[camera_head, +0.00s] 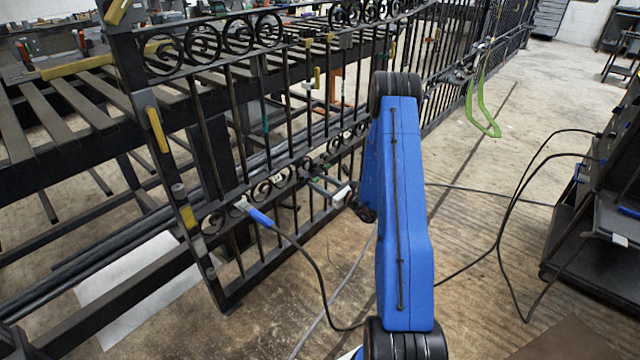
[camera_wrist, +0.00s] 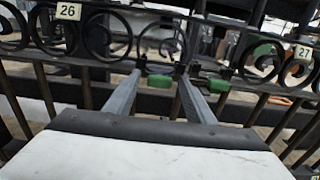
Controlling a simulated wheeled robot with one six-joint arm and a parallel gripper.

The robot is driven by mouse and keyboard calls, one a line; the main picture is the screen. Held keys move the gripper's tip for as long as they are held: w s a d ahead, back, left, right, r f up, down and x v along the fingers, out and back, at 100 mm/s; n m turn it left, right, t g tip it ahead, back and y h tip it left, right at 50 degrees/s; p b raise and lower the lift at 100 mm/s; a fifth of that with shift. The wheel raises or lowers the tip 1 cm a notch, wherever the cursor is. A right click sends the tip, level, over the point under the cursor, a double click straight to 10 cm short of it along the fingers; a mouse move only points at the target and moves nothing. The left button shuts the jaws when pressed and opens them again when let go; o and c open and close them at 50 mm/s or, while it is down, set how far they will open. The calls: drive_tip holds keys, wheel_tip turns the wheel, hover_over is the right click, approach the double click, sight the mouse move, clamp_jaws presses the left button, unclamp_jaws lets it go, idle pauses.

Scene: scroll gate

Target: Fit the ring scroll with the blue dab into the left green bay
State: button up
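My gripper (camera_wrist: 158,74) reaches forward in the wrist view with its two grey fingers apart. A dark curved scroll piece (camera_wrist: 160,14) arches above and between the fingertips. I cannot tell whether the fingers touch or hold it. No blue dab shows clearly on any scroll. Green parts (camera_wrist: 219,86) sit just right of the right fingertip, and another green part (camera_wrist: 268,51) stands further right near the label 27 (camera_wrist: 303,52). Which of them bounds the left green bay is unclear. In the head view my gripper (camera_head: 322,188) is small, at the gate's lower scroll row.
The black gate (camera_head: 232,130) runs from front left to far back right. Label 26 (camera_wrist: 68,11) is at upper left in the wrist view. A blue-handled tool (camera_head: 260,217) with a cable is at the gate.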

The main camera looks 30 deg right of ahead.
clamp_jaws()
drive_tip(key=shift+x, duration=1.35)
drive_tip(key=shift+o, duration=0.6)
unclamp_jaws()
drive_tip(key=shift+w, duration=0.1)
drive_tip(key=v, duration=1.7)
drive_tip(key=shift+s, duration=0.25)
